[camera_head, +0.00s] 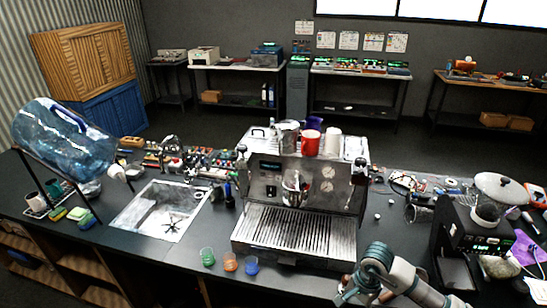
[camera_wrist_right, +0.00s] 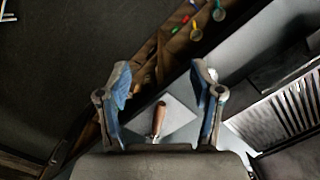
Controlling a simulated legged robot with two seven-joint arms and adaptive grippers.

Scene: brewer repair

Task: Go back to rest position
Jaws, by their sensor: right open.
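My right gripper (camera_head: 364,288) is at the bottom of the head view, in front of the right part of the espresso machine (camera_head: 300,185). In the right wrist view, the right gripper (camera_wrist_right: 162,76) has its two blue-grey fingers spread wide with nothing held between them. Beyond the fingers, a wooden handle (camera_wrist_right: 158,118) lies over a pale, flat, angular shape; I cannot tell whether they are one tool or whether it is near the fingers. My left gripper is not in view.
The machine's slatted drip tray (camera_head: 290,232) is close by. A black grinder (camera_head: 478,238) stands right. A sink (camera_head: 160,210) and water bottle (camera_head: 65,140) are left.

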